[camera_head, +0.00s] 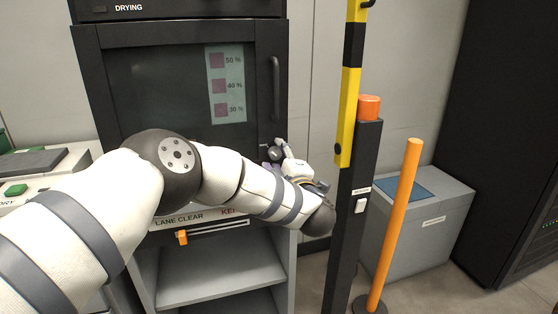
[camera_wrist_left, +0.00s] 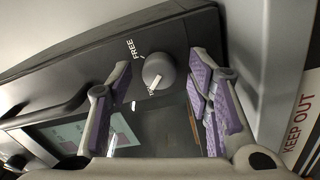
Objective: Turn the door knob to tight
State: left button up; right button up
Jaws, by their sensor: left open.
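The door knob (camera_wrist_left: 158,70) is a grey round knob on the dark door frame of the drying cabinet (camera_head: 95,85). In the left wrist view it sits between the spread fingers of my left gripper (camera_wrist_left: 161,76), with a gap on both sides. A white mark shows on the knob's lower part. The word FREE is printed at its upper left; another label beside its lower edge is too small to read. In the head view my left gripper (camera_head: 283,153) is at the cabinet's right edge, below the door handle, and my arm crosses the cabinet front.
The vertical door handle (camera_head: 275,88) is above the knob. A black post with an orange cap (camera_head: 369,108) and a yellow-black bar (camera_head: 349,100) stand close right of my gripper. An orange pole (camera_head: 393,220) and a grey box (camera_head: 435,230) are farther right.

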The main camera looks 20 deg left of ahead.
pick_arm(q)
jog(key=v, duration=1.2)
jog(key=s+d+f+m+g+h, duration=0.1)
jog(key=s+f+m+h, duration=0.1)
jog(key=f+m+h, duration=0.3)
jog(key=s+f+m+p, duration=0.1)
jog(key=s+f+m, duration=0.15)
jog(key=f, duration=0.45)
jog(key=s+d+f+m+g+h, duration=0.1)
jog(key=s+f+m+h, duration=0.2)
jog(key=f, duration=0.2)
jog(key=s+a+f+m+g+h, duration=0.25)
jog(key=s+f+m+g, duration=0.25)
jog(key=s+f, duration=0.7)
jog(key=s+a+m+g, duration=0.2)
jog(key=s+a+g, duration=0.2)
jog(key=s, duration=1.2)
jog(key=s+a+m+g+p, duration=0.1)
jog(key=s+a+m+g, duration=0.2)
jog(key=s, duration=1.2)
jog(key=a+g, duration=0.2)
jog(key=g, duration=0.1)
jog(key=shift+s+f+g, duration=0.4)
pick_arm(e)
jog(key=w+r+t, duration=0.1)
jog(key=w+r, duration=0.1)
jog(key=shift+w+r, duration=0.4)
